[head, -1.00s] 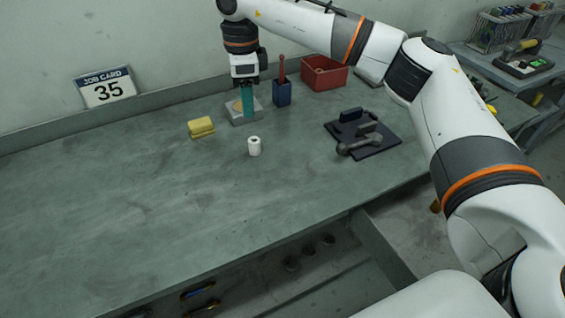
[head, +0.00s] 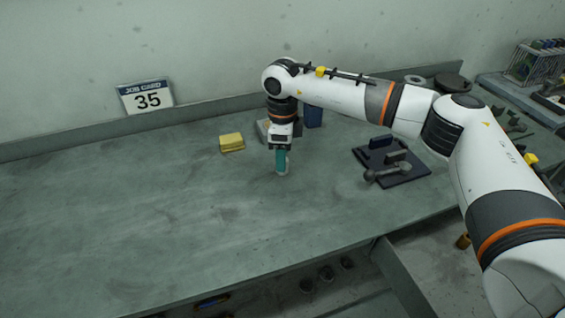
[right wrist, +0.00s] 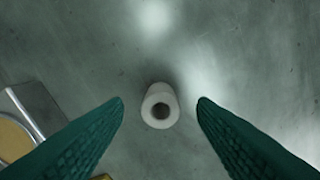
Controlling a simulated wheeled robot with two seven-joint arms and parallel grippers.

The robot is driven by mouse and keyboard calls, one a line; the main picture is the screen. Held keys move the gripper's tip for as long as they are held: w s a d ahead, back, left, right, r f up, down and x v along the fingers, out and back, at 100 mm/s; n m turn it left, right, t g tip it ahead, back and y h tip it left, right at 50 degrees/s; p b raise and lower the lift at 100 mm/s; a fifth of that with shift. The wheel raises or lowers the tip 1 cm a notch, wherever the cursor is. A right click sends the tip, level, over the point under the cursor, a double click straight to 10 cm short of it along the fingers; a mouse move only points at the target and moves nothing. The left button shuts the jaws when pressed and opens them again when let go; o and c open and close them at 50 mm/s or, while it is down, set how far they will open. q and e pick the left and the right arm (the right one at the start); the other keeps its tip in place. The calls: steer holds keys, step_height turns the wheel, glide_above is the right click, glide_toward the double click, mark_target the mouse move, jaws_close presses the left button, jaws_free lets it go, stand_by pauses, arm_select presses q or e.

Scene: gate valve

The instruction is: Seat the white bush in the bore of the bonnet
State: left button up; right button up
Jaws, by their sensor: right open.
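The white bush (right wrist: 160,105) stands upright on the bench between my right gripper's teal fingers in the right wrist view, its hole facing the camera. My right gripper (right wrist: 160,107) is open, with a gap on each side of the bush. In the head view, my right gripper (head: 281,168) points down at the bench and hides most or all of the bush. I cannot tell for sure which part is the bonnet; a dark round part (head: 453,83) and a grey ring (head: 414,79) lie at the back right. My left gripper is not in view.
A yellow sponge-like block (head: 231,142) lies left of the gripper. A dark mat with tools (head: 410,177) lies right. The bench's left and front are clear.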

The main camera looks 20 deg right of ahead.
steer(key=shift+f, duration=0.45)
steer(key=shift+c, duration=0.2)
jaws_close()
